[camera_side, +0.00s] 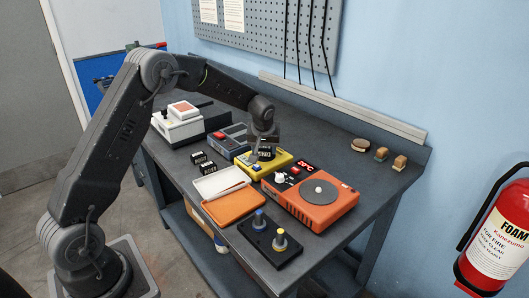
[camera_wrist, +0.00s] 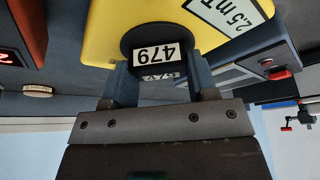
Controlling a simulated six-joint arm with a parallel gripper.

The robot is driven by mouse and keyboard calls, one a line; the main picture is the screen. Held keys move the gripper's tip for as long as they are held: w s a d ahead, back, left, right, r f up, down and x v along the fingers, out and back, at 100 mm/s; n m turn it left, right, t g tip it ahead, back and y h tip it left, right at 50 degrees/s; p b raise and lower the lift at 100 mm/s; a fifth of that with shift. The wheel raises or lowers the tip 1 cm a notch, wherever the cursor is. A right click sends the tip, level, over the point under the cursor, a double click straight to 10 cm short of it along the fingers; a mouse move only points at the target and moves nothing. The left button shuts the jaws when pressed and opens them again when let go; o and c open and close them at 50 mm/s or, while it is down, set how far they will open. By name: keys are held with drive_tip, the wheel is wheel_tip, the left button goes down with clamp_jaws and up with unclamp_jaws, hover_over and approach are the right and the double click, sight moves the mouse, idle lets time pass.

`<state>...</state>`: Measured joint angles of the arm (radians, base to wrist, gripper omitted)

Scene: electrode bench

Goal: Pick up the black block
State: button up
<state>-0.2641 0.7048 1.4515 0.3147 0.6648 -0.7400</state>
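A black block with white number labels sits at the yellow device (camera_side: 277,170), below my gripper (camera_side: 265,140) in the side view. In the wrist view, the black block (camera_wrist: 157,72) shows its "479" label close up, in front of a round black patch on the yellow device (camera_wrist: 100,35). My gripper (camera_wrist: 160,80) has one finger on each side of the block, with little or no gap visible. I cannot tell whether the fingers press on it or whether the block is lifted.
Two more black blocks (camera_side: 203,163) stand at the left. A white tray (camera_side: 220,181), an orange tray (camera_side: 234,206) and an orange device (camera_side: 311,204) with a grey disc are close by. A black base with two knobbed posts (camera_side: 270,242) is in front.

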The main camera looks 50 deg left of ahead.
drive_tip(key=c, duration=0.6)
drive_tip(key=shift+r, duration=0.15)
drive_tip(key=shift+r, duration=0.2)
wheel_tip(320, 180, up, 4)
drive_tip(key=shift+f, duration=0.25)
drive_tip(key=s+a+r, duration=0.6)
drive_tip(key=s+a, duration=0.2)
drive_tip(key=s+d+f+m+t+h, duration=0.15)
drive_tip(key=d+m+h, duration=0.25)
drive_tip(key=d+m, duration=1.25)
drive_tip(key=n+y, duration=0.2)
drive_tip(key=n, duration=0.9)
approach(265, 149)
drive_tip(key=s+r, duration=0.1)
drive_tip(key=s, duration=0.3)
drive_tip(key=a+n, duration=0.1)
drive_tip(key=a, duration=0.2)
drive_tip(key=a+r+n+g+y, duration=0.1)
drive_tip(key=a+n, duration=0.1)
drive_tip(key=a, duration=0.1)
drive_tip(key=a+n+y, duration=0.1)
drive_tip(key=a+n, duration=0.1)
drive_tip(key=a, duration=0.1)
drive_tip(key=shift+s+a+r+n+g, duration=0.1)
drive_tip(key=shift+a+r+n+g, duration=0.2)
drive_tip(key=shift+r, duration=0.1)
